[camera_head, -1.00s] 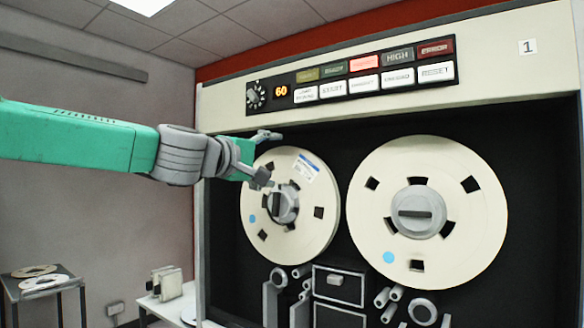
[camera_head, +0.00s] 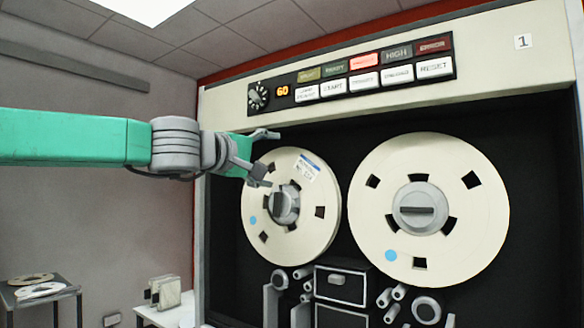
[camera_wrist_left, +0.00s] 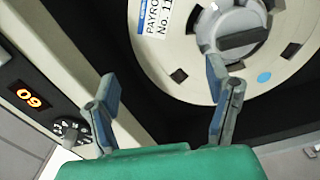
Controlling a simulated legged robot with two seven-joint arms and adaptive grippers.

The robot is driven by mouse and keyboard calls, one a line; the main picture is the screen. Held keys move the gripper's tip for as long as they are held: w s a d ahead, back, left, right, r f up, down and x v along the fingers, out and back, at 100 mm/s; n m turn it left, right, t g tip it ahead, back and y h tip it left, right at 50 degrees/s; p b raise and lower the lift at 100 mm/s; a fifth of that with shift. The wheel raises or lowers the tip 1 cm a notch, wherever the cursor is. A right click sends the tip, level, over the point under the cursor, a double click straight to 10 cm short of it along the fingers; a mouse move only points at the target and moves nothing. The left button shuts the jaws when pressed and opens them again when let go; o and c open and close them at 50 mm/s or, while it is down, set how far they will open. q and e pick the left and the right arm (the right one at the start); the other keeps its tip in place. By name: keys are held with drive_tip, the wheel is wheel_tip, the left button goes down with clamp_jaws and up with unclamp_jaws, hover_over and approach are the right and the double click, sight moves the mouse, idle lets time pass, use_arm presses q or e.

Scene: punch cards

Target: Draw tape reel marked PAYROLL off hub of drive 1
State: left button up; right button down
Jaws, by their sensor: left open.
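The PAYROLL tape reel (camera_head: 322,236) is a cream disc with a white and blue label, mounted on the left hub (camera_head: 284,204) of drive 1 (camera_head: 388,110). In the left wrist view the reel (camera_wrist_left: 182,52) shows its label (camera_wrist_left: 155,17) reading PAYROLL, and the hub (camera_wrist_left: 240,25) with a dark bar across it. My left gripper (camera_head: 268,158) is open and empty at the reel's upper left edge. In the left wrist view its fingers (camera_wrist_left: 163,100) are spread, the right one overlapping the reel near the hub. My right gripper is not in view.
A second cream reel (camera_head: 470,235) sits on the right hub. Above are a button panel (camera_head: 350,75) and a knob (camera_head: 258,96). Rollers and a dark box (camera_head: 342,296) lie below the reels. A side table (camera_head: 40,292) holds other reels at lower left.

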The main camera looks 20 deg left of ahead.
sight(291, 163)
use_arm(q)
drive_tip(key=shift+p+x, duration=0.6)
drive_tip(key=shift+x, duration=2.4)
drive_tip(key=shift+d, duration=0.1)
drive_tip(key=shift+s, duration=0.1)
clamp_jaws()
drive_tip(key=shift+o, duration=0.2)
unclamp_jaws()
drive_tip(key=b+v, duration=0.1)
drive_tip(key=v, duration=0.7)
drive_tip(key=shift+c, duration=0.2)
